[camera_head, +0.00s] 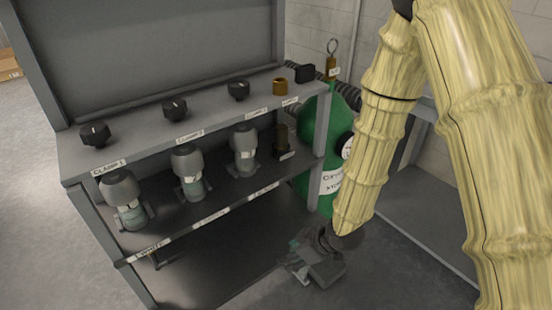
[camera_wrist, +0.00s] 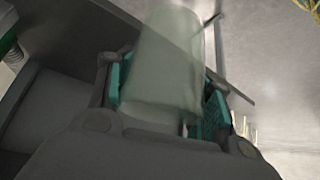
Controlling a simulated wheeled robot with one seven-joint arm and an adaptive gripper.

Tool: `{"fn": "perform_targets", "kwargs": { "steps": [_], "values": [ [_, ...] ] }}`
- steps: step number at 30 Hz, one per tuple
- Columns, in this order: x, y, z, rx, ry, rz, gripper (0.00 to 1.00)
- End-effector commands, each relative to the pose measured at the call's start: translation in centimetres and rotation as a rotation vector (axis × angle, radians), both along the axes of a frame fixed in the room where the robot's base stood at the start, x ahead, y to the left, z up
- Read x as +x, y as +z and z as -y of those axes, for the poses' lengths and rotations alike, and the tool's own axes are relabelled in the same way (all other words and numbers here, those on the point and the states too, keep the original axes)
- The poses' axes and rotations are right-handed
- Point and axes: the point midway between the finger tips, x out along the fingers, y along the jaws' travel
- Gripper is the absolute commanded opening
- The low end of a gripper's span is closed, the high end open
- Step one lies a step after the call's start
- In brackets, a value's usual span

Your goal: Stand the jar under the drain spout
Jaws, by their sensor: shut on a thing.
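My gripper (camera_head: 306,262) is low at the right front of the grey washer stand, near the floor. In the wrist view its teal-lined fingers (camera_wrist: 168,95) are shut on a pale, translucent jar (camera_wrist: 165,60), one on each side. The jar fills the middle of that view, and its far end runs up towards the top edge. In the head view the jar is too dark and small to make out clearly.
The stand's upper ledge (camera_head: 140,138) carries several black knobs. Several grey-capped vessels, including one at the left (camera_head: 122,188), sit on the shelf below. A green gas cylinder (camera_head: 316,130) stands behind my gripper. A grey bench (camera_head: 425,215) is at right. Floor shows at left (camera_head: 30,200).

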Motion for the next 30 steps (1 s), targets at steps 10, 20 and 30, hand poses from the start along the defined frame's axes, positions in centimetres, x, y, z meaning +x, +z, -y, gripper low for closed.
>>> {"fn": "perform_targets", "kwargs": {
  "steps": [10, 20, 30],
  "values": [
    [2.2, 4.1, 3.1, 0.017, -0.358, -0.018, 0.23],
    [3.7, 7.4, 8.2, 0.012, -0.761, -0.015, 0.23],
    [3.7, 8.8, 11.4, -0.003, -0.978, -0.001, 0.23]
  ]
}}
